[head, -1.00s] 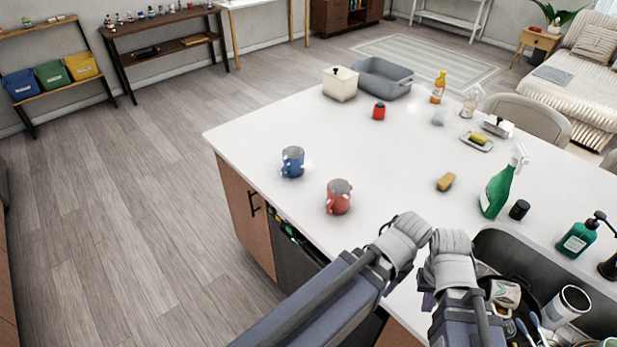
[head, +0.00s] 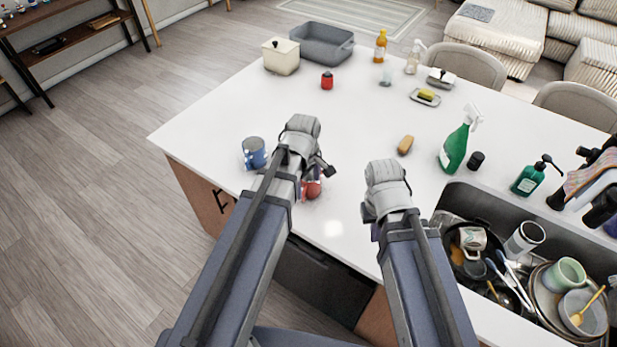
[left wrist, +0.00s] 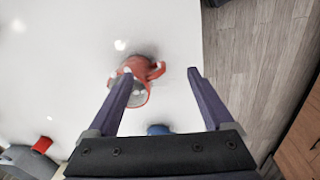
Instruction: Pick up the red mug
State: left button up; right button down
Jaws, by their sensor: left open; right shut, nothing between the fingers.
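The red mug (head: 312,189) stands on the white island top, partly hidden by my left arm in the head view. In the left wrist view the red mug (left wrist: 155,72) lies ahead of the open jaws, its handle pointing right. One finger of my left gripper (left wrist: 161,76) overlaps the mug's left side in that picture; the other finger is to the right of the handle. I cannot tell whether they touch. My left gripper (head: 322,172) is mostly hidden behind its wrist in the head view. My right gripper (head: 373,212) is shut and empty, right of the mug.
A blue mug (head: 254,153) stands just left of the red mug. A tan sponge (head: 406,145), a green spray bottle (head: 457,145) and a black cup (head: 476,160) are to the right. The sink (head: 520,225) full of dishes is at lower right.

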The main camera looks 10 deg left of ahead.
aim_at(305, 190)
pick_arm(q)
jog(key=a+n, duration=0.1)
jog(key=w+r+n, duration=0.1)
jog(key=shift+w+a+n, duration=0.3)
jog(key=shift+a, duration=0.1)
jog(key=f+b, duration=0.3)
jog(key=f, duration=0.1)
jog(key=f+b, duration=0.2)
jog(key=shift+w+d+b, duration=0.15)
jog(key=shift+w+b, duration=0.15)
jog(key=shift+w, duration=0.05)
pick_arm(e)
notch_tip(305, 190, down, 5)
jog(key=shift+f, duration=0.1)
pick_arm(q)
jog(key=shift+f, duration=0.15)
pick_arm(e)
jog(key=shift+f, duration=0.1)
pick_arm(q)
jog(key=f+b, duration=0.6)
jog(key=shift+w+d, duration=0.1)
jog(key=shift+w, duration=0.25)
pick_arm(e)
notch_tip(305, 190, down, 6)
jog(key=shift+r, duration=0.1)
pick_arm(q)
jog(key=shift+r, duration=0.15)
pick_arm(e)
jog(key=shift+r, duration=0.1)
